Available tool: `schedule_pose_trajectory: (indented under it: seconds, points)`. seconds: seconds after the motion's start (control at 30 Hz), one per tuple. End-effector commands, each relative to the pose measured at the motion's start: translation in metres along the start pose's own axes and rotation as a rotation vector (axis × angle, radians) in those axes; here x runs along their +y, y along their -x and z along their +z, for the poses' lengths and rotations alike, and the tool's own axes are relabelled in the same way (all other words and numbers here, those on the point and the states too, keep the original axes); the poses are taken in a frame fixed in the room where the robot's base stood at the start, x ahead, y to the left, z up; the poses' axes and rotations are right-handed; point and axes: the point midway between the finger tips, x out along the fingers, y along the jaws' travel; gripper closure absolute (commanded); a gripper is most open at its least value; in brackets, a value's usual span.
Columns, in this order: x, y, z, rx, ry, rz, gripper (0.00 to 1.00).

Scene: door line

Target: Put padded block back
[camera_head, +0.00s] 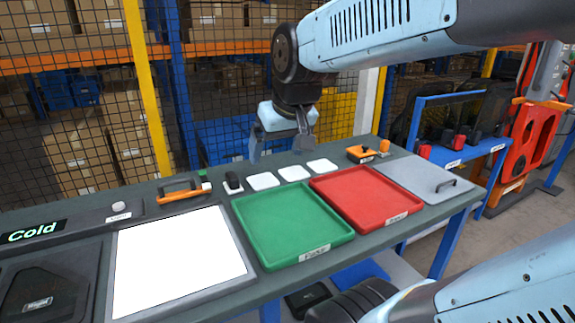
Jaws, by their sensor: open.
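My gripper (279,146) is open and empty, pointing down above the back edge of the grey workbench (290,283), behind three white square pads. I cannot tell surely which thing is the padded block. A small black block (233,182) stands at the back, left of the pads, below and left of my gripper. An orange and black item (361,153) lies at the back right, right of my gripper. A labelled black piece (40,300) lies at the front left; its label is too small to read surely.
A green tray (291,225) and a red tray (366,196) look empty. A bright white panel (178,262) lies left of them, an orange-handled tool (184,194) behind it. A grey plate with a handle (425,178) is at right. A mesh fence (105,120) stands behind.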

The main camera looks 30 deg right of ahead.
Motion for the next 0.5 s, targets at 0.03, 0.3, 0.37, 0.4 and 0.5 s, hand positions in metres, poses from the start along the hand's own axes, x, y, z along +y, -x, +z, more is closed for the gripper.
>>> schedule_pose_trajectory:
  seconds: [0.03, 0.3, 0.37, 0.4, 0.5]
  points:
    - [0.0, 0.007, 0.013, 0.009, 0.001, 0.004, 0.1]
    - [-0.004, 0.02, 0.057, 0.016, 0.002, 0.02, 0.1]
    - [-0.004, 0.02, 0.06, 0.016, 0.002, 0.021, 0.1]
    - [-0.003, 0.02, 0.061, 0.016, 0.002, 0.021, 0.1]
    - [-0.003, 0.02, 0.062, 0.015, 0.002, 0.021, 0.1]
